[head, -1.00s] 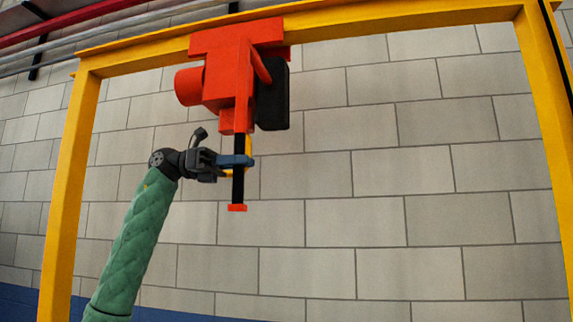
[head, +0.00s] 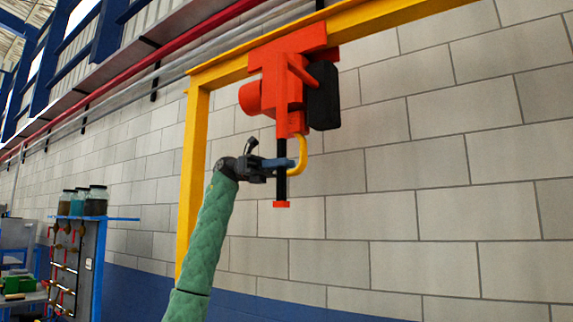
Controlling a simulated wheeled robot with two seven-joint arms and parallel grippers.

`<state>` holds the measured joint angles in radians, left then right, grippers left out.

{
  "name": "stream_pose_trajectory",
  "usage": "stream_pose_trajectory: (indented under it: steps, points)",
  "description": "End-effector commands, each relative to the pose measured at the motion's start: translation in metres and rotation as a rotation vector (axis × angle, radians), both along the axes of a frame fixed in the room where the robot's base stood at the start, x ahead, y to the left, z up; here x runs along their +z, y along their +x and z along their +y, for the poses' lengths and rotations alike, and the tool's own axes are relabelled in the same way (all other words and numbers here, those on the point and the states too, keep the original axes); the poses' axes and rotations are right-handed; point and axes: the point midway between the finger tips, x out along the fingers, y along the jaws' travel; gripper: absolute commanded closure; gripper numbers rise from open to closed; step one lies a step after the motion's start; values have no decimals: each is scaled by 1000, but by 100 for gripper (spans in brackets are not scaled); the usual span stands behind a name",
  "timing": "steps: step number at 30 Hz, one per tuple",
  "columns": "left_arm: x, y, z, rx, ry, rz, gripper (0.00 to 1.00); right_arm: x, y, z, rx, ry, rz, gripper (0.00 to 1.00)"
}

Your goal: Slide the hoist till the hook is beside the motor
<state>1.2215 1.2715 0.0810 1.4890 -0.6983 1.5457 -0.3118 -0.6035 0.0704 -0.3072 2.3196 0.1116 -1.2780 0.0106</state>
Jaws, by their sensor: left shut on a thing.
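The hoist (head: 290,80) is a red-orange body with a round drum on its left and a black box (head: 322,97) on its right. It hangs under the yellow beam (head: 385,18), near the left post. A black bar (head: 282,187) with a red foot hangs below it. The yellow hook (head: 301,157) shows just right of the bar, partly hidden. My left gripper (head: 280,164), with blue fingers, is shut on the black bar from the left. My right gripper is out of view. I see no separate motor.
The yellow left post (head: 194,150) stands behind my left arm. A blue-edged rack with jars (head: 96,200) and hanging tools stands at the lower left. A block wall (head: 430,150) lies behind, and the space right of the hoist looks clear.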

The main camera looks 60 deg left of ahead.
Motion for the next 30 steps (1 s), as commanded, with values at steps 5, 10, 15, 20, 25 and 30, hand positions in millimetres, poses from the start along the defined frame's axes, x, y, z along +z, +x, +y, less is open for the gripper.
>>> stream_pose_trajectory:
  steps: [5, 10, 15, 20, 25, 30]
  points:
    - [1, 0, 0, 1, -1, 0, 100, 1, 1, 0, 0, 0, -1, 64]
    - [1, 0, 0, 1, -1, 0, 58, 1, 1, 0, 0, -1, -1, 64]
    - [0, 0, 0, 1, 0, 0, 58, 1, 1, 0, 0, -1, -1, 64]
    - [0, -1, 2, 1, 0, 0, 58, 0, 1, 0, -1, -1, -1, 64]
    - [0, -9, 19, 3, -2, -1, 58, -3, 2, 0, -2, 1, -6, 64]
    - [0, -19, 44, 2, -1, 1, 58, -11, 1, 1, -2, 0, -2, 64]
